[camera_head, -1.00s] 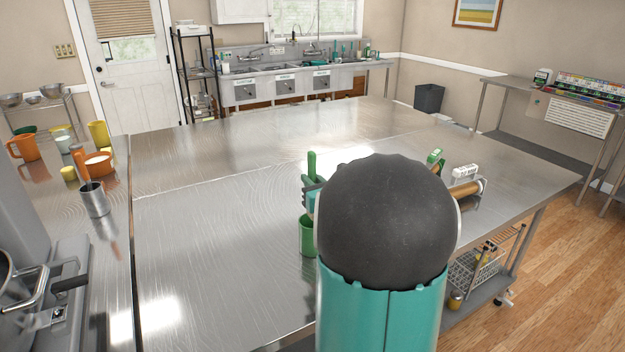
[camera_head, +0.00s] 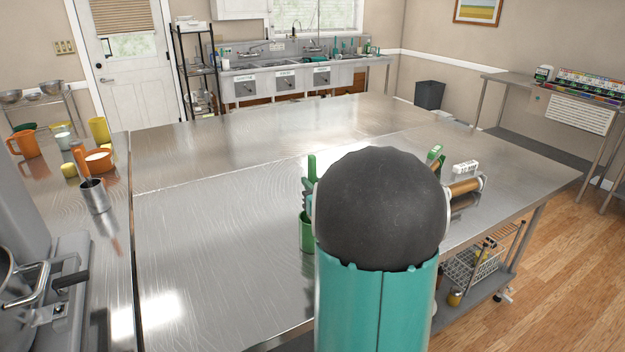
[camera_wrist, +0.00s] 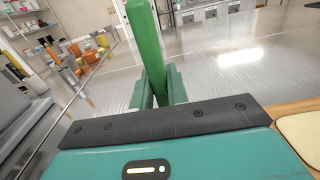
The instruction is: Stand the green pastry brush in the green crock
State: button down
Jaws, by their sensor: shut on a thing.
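The green pastry brush (camera_head: 311,168) stands roughly upright, its handle above my gripper's fingers. In the wrist view its green handle (camera_wrist: 146,42) rises between the two fingers, tilted in that picture. My gripper (camera_head: 307,190) is shut on the brush and is partly hidden behind my arm in the head view. The green crock (camera_head: 306,234) stands on the steel table directly below my gripper in the head view, its right side hidden by my arm. The brush's lower end is hidden, so I cannot tell whether it is inside the crock.
A rolling pin (camera_head: 464,188), a white block (camera_head: 466,167) and a green-and-white item (camera_head: 435,155) lie right of my arm. A steel cup (camera_head: 95,197) with an orange-handled tool stands on the left counter. The steel table (camera_head: 215,230) is clear left of the crock.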

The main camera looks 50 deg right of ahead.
jog(key=shift+f, duration=4.35)
jog(key=c, duration=1.3)
grip_release()
jog(key=v, duration=0.3)
jog(key=shift+s, duration=0.1)
